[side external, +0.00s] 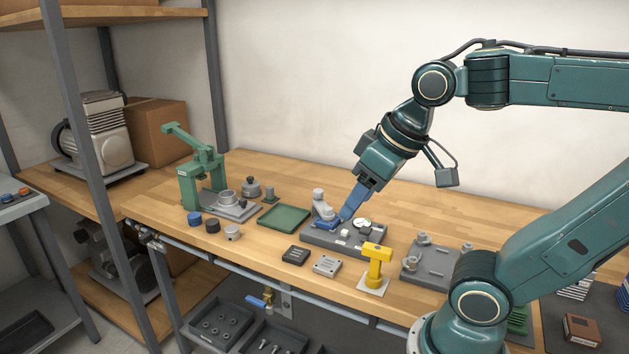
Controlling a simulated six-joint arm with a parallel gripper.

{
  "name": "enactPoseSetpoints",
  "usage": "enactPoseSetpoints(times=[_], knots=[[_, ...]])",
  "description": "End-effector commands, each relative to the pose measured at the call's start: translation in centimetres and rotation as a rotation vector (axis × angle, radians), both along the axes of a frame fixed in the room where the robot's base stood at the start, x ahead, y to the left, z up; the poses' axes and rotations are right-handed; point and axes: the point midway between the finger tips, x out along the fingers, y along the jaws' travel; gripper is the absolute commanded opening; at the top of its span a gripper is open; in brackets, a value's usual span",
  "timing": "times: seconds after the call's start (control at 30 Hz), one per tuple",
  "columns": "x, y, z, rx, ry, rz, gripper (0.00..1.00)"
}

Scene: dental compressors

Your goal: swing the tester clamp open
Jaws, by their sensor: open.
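The tester (372,246) is a dark grey block with a round white gauge (362,223) on top, near the middle of the bench. At its left end stands a light grey rounded part (319,203), with a low blue piece (327,224) at its foot that looks like the clamp's lever. My gripper (346,213) points down and left with blue fingers, open, close beside the blue piece. I cannot tell whether they touch. The fingers partly hide the tester top, and the clamp's exact position is unclear.
A green tray (284,217) and a green press (202,174) stand to the left. A yellow post (376,266) and a grey fixture plate (430,266) stand to the right. Small dark and grey blocks (295,254) lie in front. The bench behind the tester is clear.

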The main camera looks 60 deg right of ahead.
Motion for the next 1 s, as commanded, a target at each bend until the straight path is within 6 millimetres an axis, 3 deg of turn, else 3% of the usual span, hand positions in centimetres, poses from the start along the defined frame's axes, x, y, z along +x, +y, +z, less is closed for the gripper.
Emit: enactPoseSetpoints(times=[0.5, 0.73, 1.0], knots=[[9.9, -6.0, 4.3, 0.056, 0.129, -0.272, 0.52], [14.3, -10.0, 4.8, 0.085, 0.184, -0.397, 0.52], [18.7, -15.6, 3.8, 0.123, 0.249, -0.544, 0.52]])
